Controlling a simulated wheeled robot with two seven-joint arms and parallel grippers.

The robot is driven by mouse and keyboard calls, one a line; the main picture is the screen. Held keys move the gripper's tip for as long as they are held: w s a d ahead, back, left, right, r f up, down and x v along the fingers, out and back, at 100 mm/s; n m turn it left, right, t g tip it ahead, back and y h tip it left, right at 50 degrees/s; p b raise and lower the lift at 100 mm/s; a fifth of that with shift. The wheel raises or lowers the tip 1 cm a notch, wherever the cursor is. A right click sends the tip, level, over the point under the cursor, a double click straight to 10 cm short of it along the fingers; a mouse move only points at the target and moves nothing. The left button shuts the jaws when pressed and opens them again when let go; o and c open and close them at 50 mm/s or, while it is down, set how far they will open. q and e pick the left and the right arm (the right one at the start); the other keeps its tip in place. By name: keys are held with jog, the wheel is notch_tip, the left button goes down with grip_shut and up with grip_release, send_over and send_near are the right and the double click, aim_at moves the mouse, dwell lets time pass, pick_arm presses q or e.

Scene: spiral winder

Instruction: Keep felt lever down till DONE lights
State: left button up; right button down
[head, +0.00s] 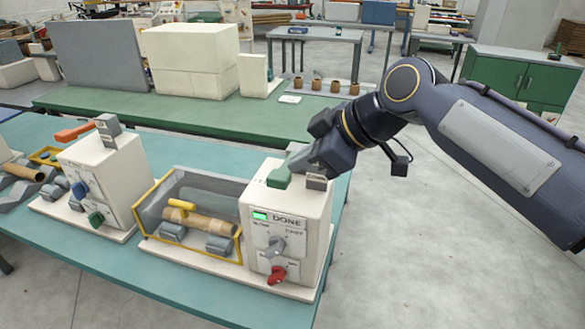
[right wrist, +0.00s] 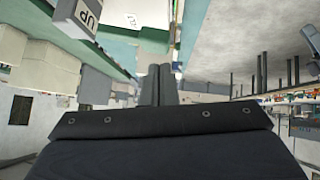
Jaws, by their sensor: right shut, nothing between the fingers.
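My right gripper (head: 300,162) is shut and empty, just above and behind the lever. I cannot tell whether it touches the lever. Its closed fingers also show in the right wrist view (right wrist: 158,82). A grey block (head: 316,182) sits on the box top; a block marked UP (right wrist: 78,18) shows in the wrist view. My left gripper is out of view.
The box front has a grey knob (head: 275,246) and a red knob (head: 277,275). A brown roll (head: 200,225) lies in the tray. A second winder (head: 100,170) with an orange lever stands left. A green bench (head: 200,118) with white blocks is behind.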

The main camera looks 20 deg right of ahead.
jog(key=v, duration=0.6)
jog(key=shift+r, duration=0.2)
jog(key=shift+w, duration=0.15)
jog(key=s+f+m+h, duration=0.1)
jog(key=s+f+m, duration=0.3)
jog(key=f, duration=0.4)
jog(key=s+d+f+m+h, duration=0.1)
jog(key=s+f+m, duration=0.4)
jog(key=f, duration=0.4)
jog(key=s+d+f+m+g, duration=0.1)
jog(key=s+f+m, duration=0.3)
jog(key=s+f, duration=0.2)
notch_tip(320, 180, down, 2)
jog(key=shift+s+f+m+h, duration=0.15)
jog(key=shift+s+m+h, duration=0.1)
jog(key=shift+m+h, duration=0.15)
